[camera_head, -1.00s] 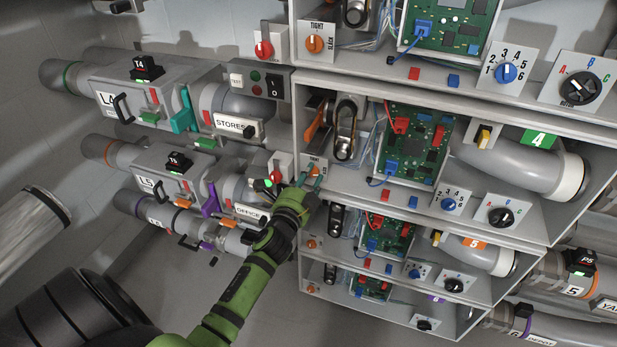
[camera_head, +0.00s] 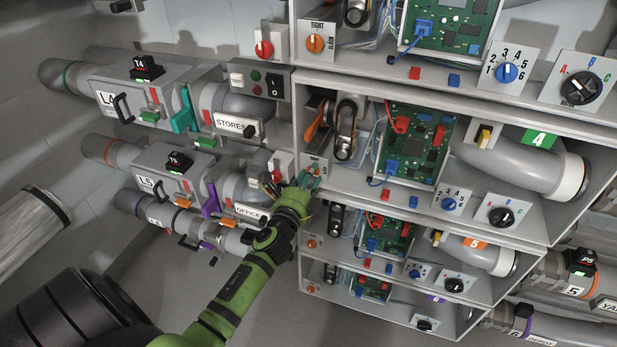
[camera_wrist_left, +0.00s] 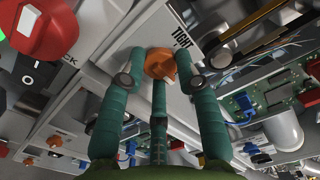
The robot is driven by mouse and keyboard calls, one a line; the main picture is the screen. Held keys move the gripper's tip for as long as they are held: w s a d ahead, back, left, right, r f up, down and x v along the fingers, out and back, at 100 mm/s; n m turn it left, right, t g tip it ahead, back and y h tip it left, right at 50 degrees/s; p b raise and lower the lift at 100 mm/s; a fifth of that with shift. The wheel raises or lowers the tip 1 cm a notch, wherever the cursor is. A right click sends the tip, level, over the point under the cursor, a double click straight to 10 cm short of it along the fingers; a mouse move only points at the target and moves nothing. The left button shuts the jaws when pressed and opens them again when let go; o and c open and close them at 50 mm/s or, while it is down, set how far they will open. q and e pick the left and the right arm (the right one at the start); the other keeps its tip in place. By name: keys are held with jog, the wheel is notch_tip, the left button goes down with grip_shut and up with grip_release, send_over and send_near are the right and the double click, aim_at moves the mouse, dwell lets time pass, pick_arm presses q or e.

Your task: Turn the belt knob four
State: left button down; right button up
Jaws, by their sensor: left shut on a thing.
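The belt knob (camera_wrist_left: 160,63) is orange with a white mark and sits on a white plate lettered TIGHT (camera_wrist_left: 180,42) in the left wrist view. My left gripper (camera_wrist_left: 160,72) has its green fingers closed around this knob, with one finger below it. In the head view my left gripper (camera_head: 309,178) reaches to the left end of the compartment with the green 4 label (camera_head: 538,138). There its fingers cover the knob, and only part of the plate (camera_head: 316,164) shows. My right gripper is in neither view.
An orange knob (camera_head: 315,43) sits in the compartment above, and another (camera_head: 311,244) below. A red knob (camera_wrist_left: 46,27) is close by on the left in the wrist view. A circuit board (camera_head: 413,145) and loose wires lie right of the gripper.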

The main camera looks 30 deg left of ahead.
pick_arm(q)
jog(key=shift+d, duration=0.3)
jog(key=c, duration=1.2)
grip_release()
jog(key=shift+w+d, duration=0.1)
jog(key=v, duration=1.2)
jog(key=shift+a, duration=0.2)
